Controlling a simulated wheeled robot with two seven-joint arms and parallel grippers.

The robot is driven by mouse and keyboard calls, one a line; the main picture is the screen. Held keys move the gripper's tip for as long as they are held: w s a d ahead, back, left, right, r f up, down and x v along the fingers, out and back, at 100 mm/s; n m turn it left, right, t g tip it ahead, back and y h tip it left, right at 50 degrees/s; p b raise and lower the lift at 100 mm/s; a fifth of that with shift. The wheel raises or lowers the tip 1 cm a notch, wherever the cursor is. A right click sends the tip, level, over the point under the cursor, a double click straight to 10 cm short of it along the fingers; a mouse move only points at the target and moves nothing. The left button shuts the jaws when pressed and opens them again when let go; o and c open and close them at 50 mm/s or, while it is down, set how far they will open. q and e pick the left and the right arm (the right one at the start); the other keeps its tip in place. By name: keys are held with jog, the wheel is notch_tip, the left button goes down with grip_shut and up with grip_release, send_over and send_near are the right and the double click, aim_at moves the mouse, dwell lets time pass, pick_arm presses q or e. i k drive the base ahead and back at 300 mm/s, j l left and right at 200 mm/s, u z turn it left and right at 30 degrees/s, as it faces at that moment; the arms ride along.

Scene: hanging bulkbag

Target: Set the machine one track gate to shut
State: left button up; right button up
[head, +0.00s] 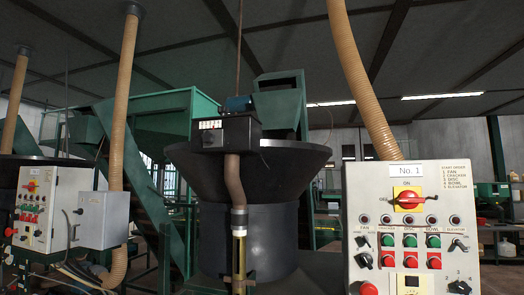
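The control panel labelled "No. 1" (412,232) stands close at the right. It has a red rotary switch on a yellow plate (408,200), a row of small lamps, green and red push buttons, and black knobs. One black knob (459,287) at the lower right is partly cut off by the picture's bottom edge. A dark bowl machine (262,225) stands in the centre, with a black box (228,132) and a brown hose (235,180) running down to a yellowish tube (239,255). I cannot make out which part is the track gate. Neither gripper is in view.
A second white panel (40,210) with a grey box (103,219) stands at the left. Ribbed tan hoses (120,100) hang from above, one (362,80) behind the right panel. Green conveyor framing (150,130) fills the left background.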

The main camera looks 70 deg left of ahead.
aim_at(214, 139)
jog(key=u, duration=2.5)
